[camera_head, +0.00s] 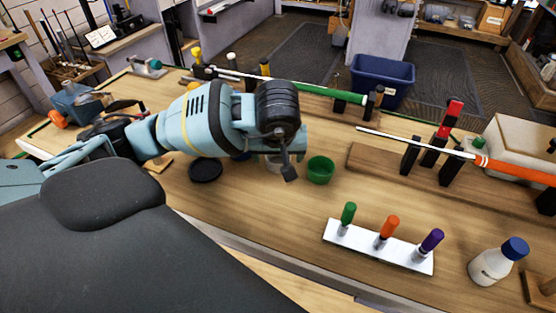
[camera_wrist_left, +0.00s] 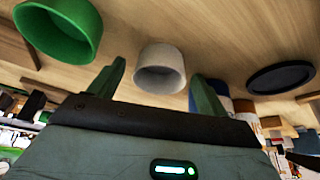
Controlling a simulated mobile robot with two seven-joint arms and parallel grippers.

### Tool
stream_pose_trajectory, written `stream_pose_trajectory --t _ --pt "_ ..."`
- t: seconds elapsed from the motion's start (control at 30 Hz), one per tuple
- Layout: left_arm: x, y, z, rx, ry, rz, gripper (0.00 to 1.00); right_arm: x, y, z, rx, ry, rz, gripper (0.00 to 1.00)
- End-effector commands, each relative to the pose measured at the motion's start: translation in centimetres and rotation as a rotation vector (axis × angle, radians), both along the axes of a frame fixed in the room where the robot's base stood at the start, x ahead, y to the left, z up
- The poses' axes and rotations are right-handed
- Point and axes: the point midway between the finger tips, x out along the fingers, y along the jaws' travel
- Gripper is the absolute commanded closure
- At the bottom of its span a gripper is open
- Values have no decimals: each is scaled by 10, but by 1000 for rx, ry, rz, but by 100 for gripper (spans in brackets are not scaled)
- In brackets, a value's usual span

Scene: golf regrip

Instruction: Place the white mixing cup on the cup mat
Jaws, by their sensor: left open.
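The white mixing cup (camera_wrist_left: 160,70) stands on the bench between the two fingers of my left gripper (camera_wrist_left: 158,78) in the left wrist view, with a gap to each finger. In the head view only a pale bit of the cup (camera_head: 273,161) shows; my left gripper (camera_head: 283,165) hides most of it. My left gripper is open and holds nothing. A flat black round disc, apparently the cup mat (camera_head: 205,171), lies empty to the left of the gripper; it also shows in the left wrist view (camera_wrist_left: 281,79). My right gripper is not in view.
A green cup (camera_head: 320,171) stands close to the right of my left gripper. A white rack (camera_head: 362,245) with colored-handled tools and a blue-capped bottle (camera_head: 497,263) are nearer the front. Golf clubs rest on holders behind. The bench in front of the mat is clear.

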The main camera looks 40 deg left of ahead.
Motion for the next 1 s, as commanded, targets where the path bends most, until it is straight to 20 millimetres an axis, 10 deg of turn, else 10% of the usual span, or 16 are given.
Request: stream_pose_trajectory --t 0.13,0.5,1.0 --pt "0 0 0 0 0 0 24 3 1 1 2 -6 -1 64" --pt "0 0 1 0 0 0 73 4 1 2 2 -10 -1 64" --pt "1 0 17 -1 -3 0 74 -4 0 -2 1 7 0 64"
